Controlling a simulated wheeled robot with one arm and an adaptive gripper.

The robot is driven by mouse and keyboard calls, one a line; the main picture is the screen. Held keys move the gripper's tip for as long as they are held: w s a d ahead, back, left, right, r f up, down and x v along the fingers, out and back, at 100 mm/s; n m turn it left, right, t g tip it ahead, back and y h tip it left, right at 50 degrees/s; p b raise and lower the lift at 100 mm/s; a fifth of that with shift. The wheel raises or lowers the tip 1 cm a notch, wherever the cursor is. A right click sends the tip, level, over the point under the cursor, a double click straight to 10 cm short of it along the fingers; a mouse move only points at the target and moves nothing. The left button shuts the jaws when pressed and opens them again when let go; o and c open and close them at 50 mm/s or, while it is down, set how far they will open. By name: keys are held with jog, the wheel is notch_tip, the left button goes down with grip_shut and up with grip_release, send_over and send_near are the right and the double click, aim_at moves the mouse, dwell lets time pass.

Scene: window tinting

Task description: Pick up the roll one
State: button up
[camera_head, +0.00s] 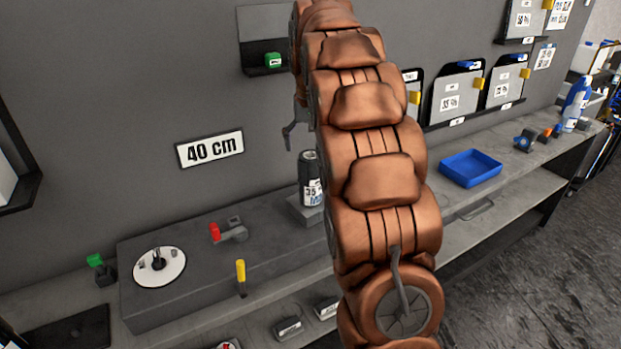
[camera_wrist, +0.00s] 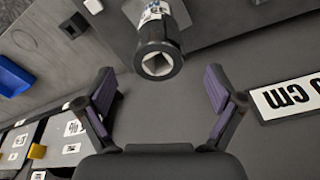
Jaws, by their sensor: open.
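A dark roll (camera_head: 310,178) with a white label reading 35 stands upright on a small grey block, in the middle of the head view and left of my copper-coloured arm. It also shows in the wrist view (camera_wrist: 158,60), its end with a square opening facing the camera. My gripper (camera_wrist: 160,92) is open in the wrist view, with its two purple-padded fingers spread wide. The roll's end lies ahead of the gap between the fingers, and nothing is between them. In the head view one finger (camera_head: 291,132) shows above the roll; the rest of the gripper is hidden behind my arm.
A raised grey bench block holds a white disc (camera_head: 160,267), a red-handled part (camera_head: 215,232) and a yellow-handled tool (camera_head: 241,272). A blue tray (camera_head: 470,168) lies on the shelf at right. A "40 cm" sign (camera_head: 210,149) and film panels (camera_head: 456,98) are on the wall.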

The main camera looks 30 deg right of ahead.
aim_at(310, 157)
jog(key=shift+w+d+f+p, duration=0.2)
jog(key=shift+f+p, duration=0.2)
jog(key=shift+f, duration=0.15)
jog(key=shift+w+d+f+p, duration=0.15)
jog(key=shift+f+p, duration=0.2)
jog(key=shift+f, duration=0.6)
jog(key=shift+w+d+f+p, duration=0.1)
jog(key=shift+f+p, duration=0.2)
jog(key=shift+f, duration=0.65)
grip_shut()
